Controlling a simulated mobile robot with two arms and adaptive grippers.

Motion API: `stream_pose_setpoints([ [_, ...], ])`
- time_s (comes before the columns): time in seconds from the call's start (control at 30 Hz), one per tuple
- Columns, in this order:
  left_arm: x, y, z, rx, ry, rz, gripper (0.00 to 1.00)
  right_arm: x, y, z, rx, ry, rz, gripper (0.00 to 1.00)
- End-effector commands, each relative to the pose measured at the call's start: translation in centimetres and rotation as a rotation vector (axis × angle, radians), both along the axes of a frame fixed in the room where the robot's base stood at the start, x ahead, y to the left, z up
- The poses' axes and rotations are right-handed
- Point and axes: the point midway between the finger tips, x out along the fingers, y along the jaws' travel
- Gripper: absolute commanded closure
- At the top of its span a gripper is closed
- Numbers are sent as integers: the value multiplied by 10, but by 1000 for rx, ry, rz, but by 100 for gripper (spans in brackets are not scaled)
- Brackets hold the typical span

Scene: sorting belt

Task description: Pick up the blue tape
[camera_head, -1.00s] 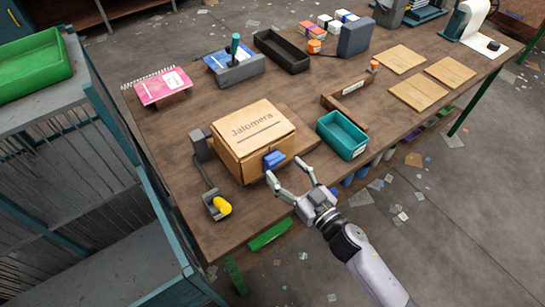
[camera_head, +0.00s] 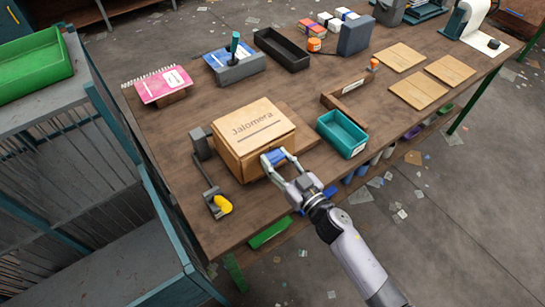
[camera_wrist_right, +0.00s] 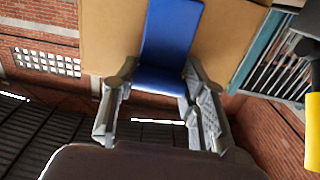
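The blue tape (camera_head: 275,158) is on the front face of the cardboard box marked "Jalomera" (camera_head: 255,130), by its front right corner. In the right wrist view the tape (camera_wrist_right: 170,35) is a bright blue strip against the brown box (camera_wrist_right: 108,35), with a lower blue part between my fingers. My right gripper (camera_head: 276,156) has one finger on each side of the tape. In the wrist view its fingertips (camera_wrist_right: 158,72) appear to press on the tape's two sides. My left gripper is in neither view.
A teal bin (camera_head: 342,134) stands just right of the box. A black tool with a yellow part (camera_head: 222,205) lies at the left front. A pink notebook (camera_head: 163,86), a black tray (camera_head: 282,49) and cardboard sheets (camera_head: 418,91) lie farther back on the wooden table (camera_head: 185,150).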

Motion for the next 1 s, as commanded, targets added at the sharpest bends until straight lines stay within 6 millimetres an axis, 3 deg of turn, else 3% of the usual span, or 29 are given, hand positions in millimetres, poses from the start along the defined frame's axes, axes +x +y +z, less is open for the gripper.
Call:
stream_pose_setpoints([
  [0.13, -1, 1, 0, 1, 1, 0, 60, 0, 0, 0, 0, 0, 0, 72],
  [0.37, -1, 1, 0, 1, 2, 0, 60, 0, 0, 1, 0, 0, 0, 72],
  [0.57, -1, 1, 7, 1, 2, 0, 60, 0, 0, 17, -2, -4, 2, 72],
  [1.0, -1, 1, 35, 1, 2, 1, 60, 0, 0, 108, -2, -6, 3, 72],
])
